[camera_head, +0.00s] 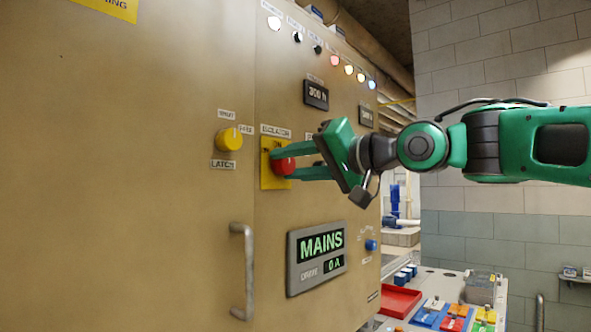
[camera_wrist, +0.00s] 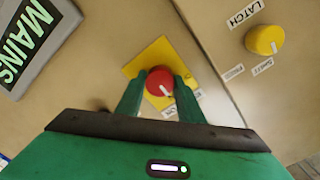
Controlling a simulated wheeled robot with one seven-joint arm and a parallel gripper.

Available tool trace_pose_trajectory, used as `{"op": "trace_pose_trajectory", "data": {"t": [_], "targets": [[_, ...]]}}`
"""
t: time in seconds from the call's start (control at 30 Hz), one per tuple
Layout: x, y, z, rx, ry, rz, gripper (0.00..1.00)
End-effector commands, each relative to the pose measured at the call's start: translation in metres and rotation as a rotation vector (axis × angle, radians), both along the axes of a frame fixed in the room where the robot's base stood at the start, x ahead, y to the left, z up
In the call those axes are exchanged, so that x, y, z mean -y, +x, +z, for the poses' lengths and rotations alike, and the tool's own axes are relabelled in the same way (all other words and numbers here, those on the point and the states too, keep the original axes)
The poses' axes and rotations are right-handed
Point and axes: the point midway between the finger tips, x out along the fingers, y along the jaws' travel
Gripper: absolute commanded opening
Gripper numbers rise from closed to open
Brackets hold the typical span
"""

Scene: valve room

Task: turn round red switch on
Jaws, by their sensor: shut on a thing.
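The round red switch (camera_head: 283,166) sits on a yellow plate (camera_head: 265,178) on the front of a tan cabinet, under a label that reads ISOLATOR. In the wrist view the red switch (camera_wrist: 159,81) shows a white pointer mark toward its lower right, on the yellow plate (camera_wrist: 150,57). My gripper (camera_head: 282,163) reaches in from the right, with one finger above and one below the switch. In the wrist view my gripper (camera_wrist: 159,88) has a green finger on each side of the switch and is shut on it. The fingers hide part of the plate and its lettering.
A MAINS display (camera_head: 317,258) reading 0 A and a vertical handle (camera_head: 243,270) are below. A red tray (camera_head: 399,302) lies at lower right.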

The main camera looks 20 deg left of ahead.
Motion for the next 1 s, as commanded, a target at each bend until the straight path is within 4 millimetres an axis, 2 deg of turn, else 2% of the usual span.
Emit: {"op": "trace_pose_trajectory", "data": {"t": [0.17, 0.2, 0.27, 0.3, 0.67, 0.77, 1.0], "targets": [[0.003, 0.004, 0.001, 0.001, 0.004, -0.01, 0.12], [0.003, 0.004, 0.001, 0.002, 0.004, -0.01, 0.36], [0.002, 0.004, 0.001, 0.002, 0.004, -0.009, 0.51], [0.002, 0.004, 0.001, 0.002, 0.003, -0.008, 0.53], [0.006, -0.001, 0.001, 0.003, 0.001, -0.004, 0.53], [0.016, -0.005, 0.001, 0.003, 0.0, -0.006, 0.53], [0.058, -0.021, 0.002, 0.003, 0.001, -0.008, 0.53]]}}
